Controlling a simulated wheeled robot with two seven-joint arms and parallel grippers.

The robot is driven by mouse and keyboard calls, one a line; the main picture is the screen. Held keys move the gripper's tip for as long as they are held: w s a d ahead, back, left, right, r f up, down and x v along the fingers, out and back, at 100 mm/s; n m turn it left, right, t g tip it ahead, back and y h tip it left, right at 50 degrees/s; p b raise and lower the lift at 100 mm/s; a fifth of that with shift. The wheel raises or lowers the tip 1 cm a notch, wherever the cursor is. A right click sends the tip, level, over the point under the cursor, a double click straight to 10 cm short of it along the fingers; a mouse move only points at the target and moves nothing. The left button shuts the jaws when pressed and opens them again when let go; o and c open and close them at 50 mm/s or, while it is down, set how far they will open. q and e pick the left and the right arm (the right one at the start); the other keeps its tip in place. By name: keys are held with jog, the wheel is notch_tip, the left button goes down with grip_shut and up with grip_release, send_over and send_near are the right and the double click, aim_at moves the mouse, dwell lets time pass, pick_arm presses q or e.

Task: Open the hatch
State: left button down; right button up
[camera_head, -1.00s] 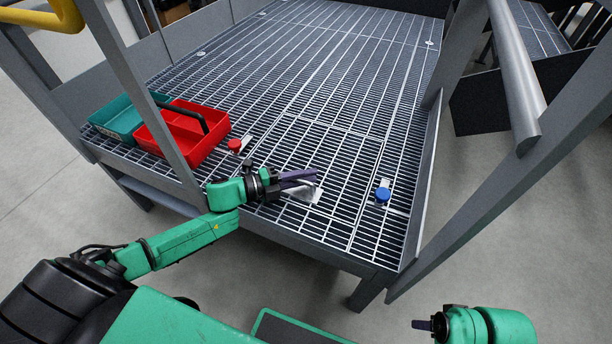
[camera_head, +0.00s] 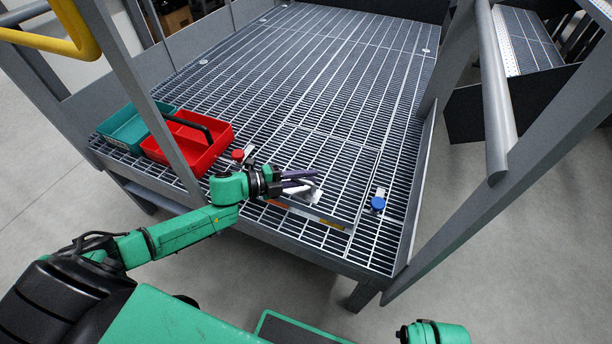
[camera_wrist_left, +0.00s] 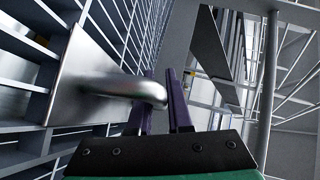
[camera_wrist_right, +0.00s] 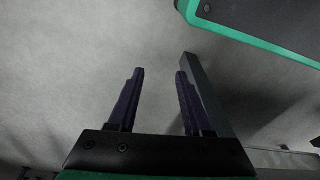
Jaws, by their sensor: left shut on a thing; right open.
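The hatch (camera_head: 338,165) is a grating panel in the catwalk floor. Its front edge is raised a little above the surrounding grating, showing a side strip with a yellow mark. A metal handle on a bright plate (camera_head: 307,194) sits near the hatch's front edge. My left gripper (camera_head: 302,181) is at this handle, shut on it; the left wrist view shows the curved handle (camera_wrist_left: 130,88) reaching to the dark fingers. My right gripper (camera_wrist_right: 159,75) is open and empty over the floor; its fingers are out of the head view.
A red-knobbed latch (camera_head: 238,155) is left of the hatch, a blue-knobbed one (camera_head: 378,203) right of it. A red tray (camera_head: 205,160) and a teal tray (camera_head: 122,130) stand at the left edge. Grey rails and posts (camera_head: 500,110) flank the platform; the grating behind is clear.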

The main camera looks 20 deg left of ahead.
pick_arm(q)
jog(key=r+p, duration=0.2)
jog(key=r, duration=0.1)
jog(key=shift+w+r, duration=0.1)
jog(key=shift+w, duration=0.3)
jog(key=r+p, duration=0.1)
jog(key=g+p, duration=0.1)
jog(key=p, duration=0.1)
jog(key=shift+w+r+n+y, duration=0.3)
jog(key=shift+w+r+n, duration=0.1)
pick_arm(e)
jog(key=s+d+f, duration=0.3)
jog(key=s+f, duration=0.4)
jog(key=s, duration=0.1)
pick_arm(q)
jog(key=w+r+n+g+y+p, duration=0.1)
jog(key=w+r+n+g+p, duration=0.1)
jog(key=w+r+p, duration=0.2)
jog(key=shift+w+d+r+g+p, duration=0.3)
jog(key=shift+r+p, duration=0.55)
jog(key=shift+p, duration=1.05)
pick_arm(e)
jog(key=s+d+r, duration=0.1)
jog(key=s+r, duration=0.3)
jog(key=s, duration=0.3)
jog(key=shift+s+n+g, duration=0.3)
pick_arm(q)
jog(key=shift+s+a, duration=0.1)
pick_arm(e)
jog(key=shift+d, duration=0.1)
